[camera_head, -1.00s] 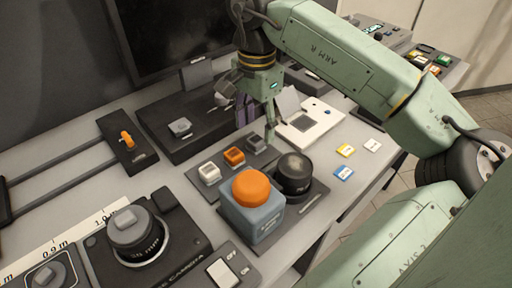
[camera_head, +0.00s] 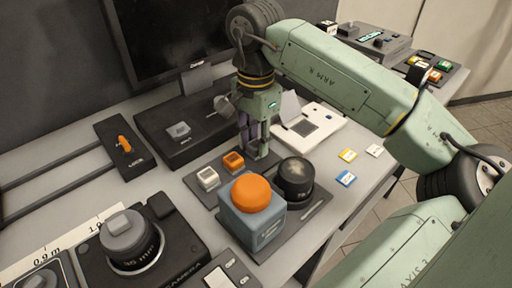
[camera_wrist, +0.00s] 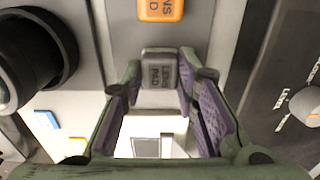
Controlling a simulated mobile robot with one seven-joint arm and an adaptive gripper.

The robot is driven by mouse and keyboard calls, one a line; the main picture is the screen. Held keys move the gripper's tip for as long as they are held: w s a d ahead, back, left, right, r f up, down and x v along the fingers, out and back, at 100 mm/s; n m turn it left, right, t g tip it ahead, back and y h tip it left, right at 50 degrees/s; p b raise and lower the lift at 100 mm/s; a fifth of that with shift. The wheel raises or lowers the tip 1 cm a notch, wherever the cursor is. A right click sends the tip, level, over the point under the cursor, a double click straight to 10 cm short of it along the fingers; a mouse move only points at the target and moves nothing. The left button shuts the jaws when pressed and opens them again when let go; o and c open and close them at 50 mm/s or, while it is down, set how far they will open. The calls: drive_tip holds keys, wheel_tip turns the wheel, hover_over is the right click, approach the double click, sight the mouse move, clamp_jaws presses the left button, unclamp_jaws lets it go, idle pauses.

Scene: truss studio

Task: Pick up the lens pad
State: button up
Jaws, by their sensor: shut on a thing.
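A grey block marked LENS PAD (camera_wrist: 160,68) sits between my fingertips in the wrist view. My gripper (camera_wrist: 160,82) is shut on it, one purple-padded finger against each side. In the head view my gripper (camera_head: 258,147) points down at the right end of a small dark tray (camera_head: 207,203), and the grey block is mostly hidden by the fingers. An orange block (camera_head: 233,162) with similar lettering, partly cut off in the wrist view (camera_wrist: 161,8), stands beside it. A white block (camera_head: 208,178) is farther left. I cannot tell whether the grey block is clear of the tray.
A blue box with an orange dome (camera_head: 252,210) and a dark lens (camera_head: 295,180) stand in front of the tray. A camera (camera_head: 132,245) is at lower left. A white device (camera_head: 312,125) and several small cards (camera_head: 346,178) lie to the right. A monitor (camera_head: 190,40) stands behind.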

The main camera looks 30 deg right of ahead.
sight(256, 144)
drive_tip(key=shift+c, duration=0.6)
drive_tip(key=shift+r, duration=0.1)
wheel_tip(256, 144, up, 10)
drive_tip(key=p, duration=0.6)
